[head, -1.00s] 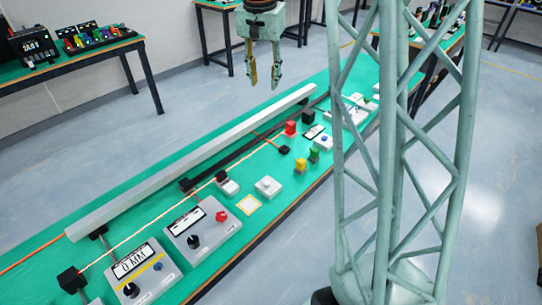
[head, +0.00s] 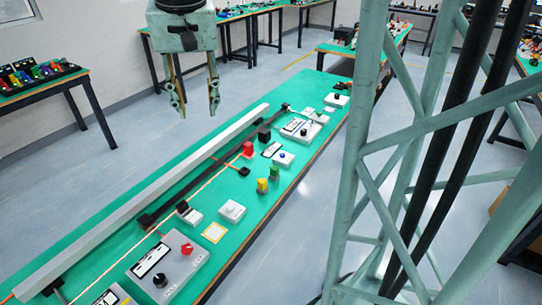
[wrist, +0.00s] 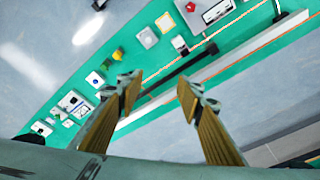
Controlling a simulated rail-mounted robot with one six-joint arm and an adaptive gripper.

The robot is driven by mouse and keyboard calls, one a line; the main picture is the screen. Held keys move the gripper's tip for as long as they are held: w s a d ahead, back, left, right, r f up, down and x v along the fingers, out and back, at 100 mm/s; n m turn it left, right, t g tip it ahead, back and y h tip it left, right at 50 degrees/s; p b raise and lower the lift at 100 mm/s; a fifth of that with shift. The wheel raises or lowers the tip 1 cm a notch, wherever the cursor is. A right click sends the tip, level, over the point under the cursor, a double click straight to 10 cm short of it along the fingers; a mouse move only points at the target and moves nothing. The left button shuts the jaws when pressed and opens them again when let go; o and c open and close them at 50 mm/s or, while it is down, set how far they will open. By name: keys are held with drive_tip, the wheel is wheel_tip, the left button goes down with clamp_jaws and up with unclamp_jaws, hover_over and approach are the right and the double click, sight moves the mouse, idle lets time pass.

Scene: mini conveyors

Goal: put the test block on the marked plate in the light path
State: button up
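My gripper (head: 196,112) is open and empty, high above the far side of the green bench. In the wrist view, its two fingers (wrist: 157,88) are apart with nothing between them. A white square with a yellow border (head: 214,232) lies flat near the bench's front edge; it also shows in the wrist view (wrist: 165,22). A white block with a knob on top (head: 232,210) stands beside it. A yellow block (head: 262,186), a green block (head: 274,172) and a red block (head: 248,149) stand further along. I cannot tell which is the test block.
A long grey rail (head: 150,196) runs along the bench (head: 107,274), with a thin orange line beside it. A grey control box (head: 170,265) with red and black knobs stands at the near end. Several small devices stand at the far end. Other tables stand behind.

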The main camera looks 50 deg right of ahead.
drive_tip(key=s+a+n, duration=0.3)
drive_tip(key=s+a, duration=0.3)
drive_tip(key=s, duration=0.8)
drive_tip(key=s+a+r+n+t+y, duration=0.1)
drive_tip(key=s+a+n, duration=0.2)
drive_tip(key=s+a, duration=0.4)
drive_tip(key=s, duration=0.7)
drive_tip(key=shift+n, duration=0.4)
drive_tip(key=shift+r, duration=0.1)
